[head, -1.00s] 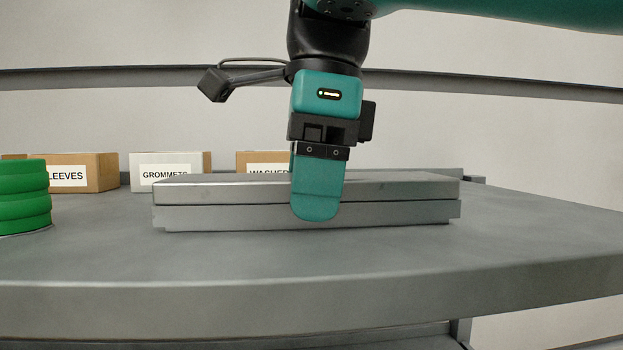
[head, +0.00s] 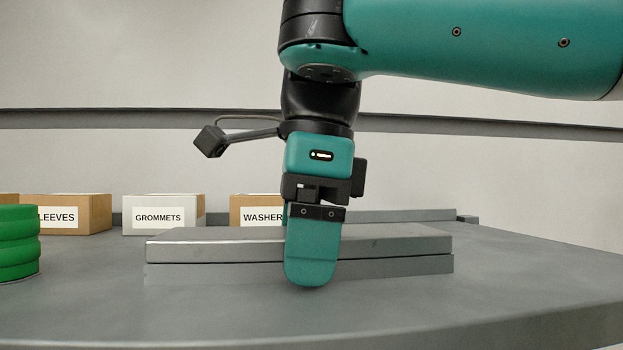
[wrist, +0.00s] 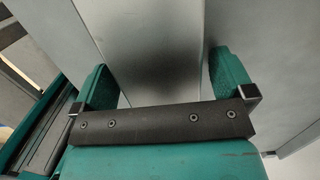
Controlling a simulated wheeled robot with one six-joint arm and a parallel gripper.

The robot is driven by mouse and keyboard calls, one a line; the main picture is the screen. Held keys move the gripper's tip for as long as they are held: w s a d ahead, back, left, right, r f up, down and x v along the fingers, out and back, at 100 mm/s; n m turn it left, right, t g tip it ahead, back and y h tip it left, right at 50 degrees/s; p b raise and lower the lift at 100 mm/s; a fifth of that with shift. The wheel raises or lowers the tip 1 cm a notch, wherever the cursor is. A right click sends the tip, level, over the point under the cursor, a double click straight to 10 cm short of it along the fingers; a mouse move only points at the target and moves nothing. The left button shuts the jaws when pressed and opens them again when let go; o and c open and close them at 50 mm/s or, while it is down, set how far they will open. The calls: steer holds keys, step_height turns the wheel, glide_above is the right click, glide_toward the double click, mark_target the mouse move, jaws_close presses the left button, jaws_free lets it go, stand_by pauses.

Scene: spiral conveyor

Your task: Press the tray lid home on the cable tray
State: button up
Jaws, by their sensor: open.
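The grey metal lid (head: 200,249) lies lengthwise along the top of the grey cable tray (head: 200,272). A thin dark seam runs between them; I cannot tell whether the lid is fully seated. My gripper (head: 313,262) points down over the middle of the lid. Its near teal finger hangs in front of the lid and tray and hides part of both; the far finger is hidden in the head view. In the wrist view my gripper (wrist: 164,75) is open, its fingers on either side of the lid's flat top (wrist: 150,45). Contact is not clear.
Behind the tray stand boxes labelled GROMMETS (head: 160,215), WASHER (head: 258,213) and one ending in LEEVES (head: 70,214). A stack of green rings (head: 18,243) is at the left. The grey tabletop (head: 530,285) is clear at front and right.

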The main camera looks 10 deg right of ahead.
steer(key=r+p, duration=0.4)
steer(key=r, duration=0.1)
steer(key=d+r+p, duration=0.1)
steer(key=r+p, duration=0.1)
steer(key=shift+r, duration=0.2)
steer(key=shift+a+f+b, duration=0.1)
steer(key=shift+b, duration=0.35)
steer(key=shift+d+r, duration=0.2)
steer(key=shift+r, duration=1)
steer(key=shift+d+r, duration=0.15)
steer(key=shift+r, duration=1)
